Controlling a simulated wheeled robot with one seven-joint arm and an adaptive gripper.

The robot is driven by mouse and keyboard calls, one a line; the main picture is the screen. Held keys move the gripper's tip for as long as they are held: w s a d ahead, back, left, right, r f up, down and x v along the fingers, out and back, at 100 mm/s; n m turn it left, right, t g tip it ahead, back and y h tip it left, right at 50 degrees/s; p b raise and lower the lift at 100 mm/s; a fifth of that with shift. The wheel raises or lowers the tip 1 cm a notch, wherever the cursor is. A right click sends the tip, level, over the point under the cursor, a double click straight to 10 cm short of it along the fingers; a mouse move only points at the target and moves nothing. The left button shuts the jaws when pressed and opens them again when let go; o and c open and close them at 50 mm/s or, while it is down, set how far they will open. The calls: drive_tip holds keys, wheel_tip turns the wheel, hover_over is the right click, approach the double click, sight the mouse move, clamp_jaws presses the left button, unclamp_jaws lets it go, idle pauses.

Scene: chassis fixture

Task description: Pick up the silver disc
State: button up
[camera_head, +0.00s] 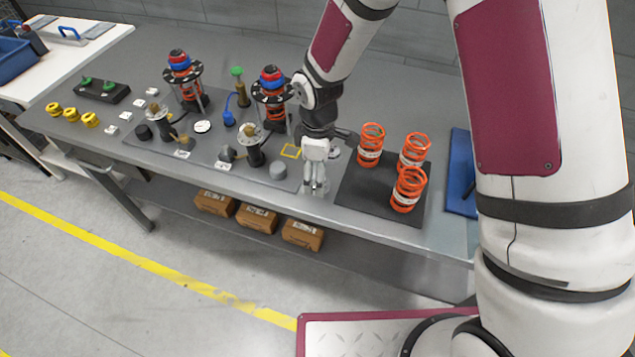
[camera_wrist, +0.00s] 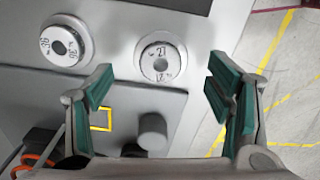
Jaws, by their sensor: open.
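Two round silver-white discs with dark centre holes and number marks lie on the grey table in the wrist view. The disc marked 27 (camera_wrist: 147,49) lies between and just beyond my fingertips, and the disc marked 36 (camera_wrist: 52,34) lies to its left. I cannot tell which one the task names. My gripper (camera_wrist: 160,92) is open with nothing between its green-padded fingers. In the head view my gripper (camera_head: 316,187) points down near the table's front edge and hides most of the area beneath it. A small pale disc (camera_head: 335,153) shows just right of the wrist.
A grey cylinder (camera_wrist: 152,132) stands on the mat close to my fingers, beside a yellow square outline (camera_wrist: 101,120). Orange springs (camera_head: 408,190) stand on a dark mat to the right. Shock-absorber assemblies (camera_head: 271,95) stand to the left. The table's front edge is close.

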drive_tip(key=shift+f, duration=1.3)
drive_tip(key=shift+c, duration=0.6)
drive_tip(key=c, duration=1.2)
drive_tip(key=shift+r, duration=0.1)
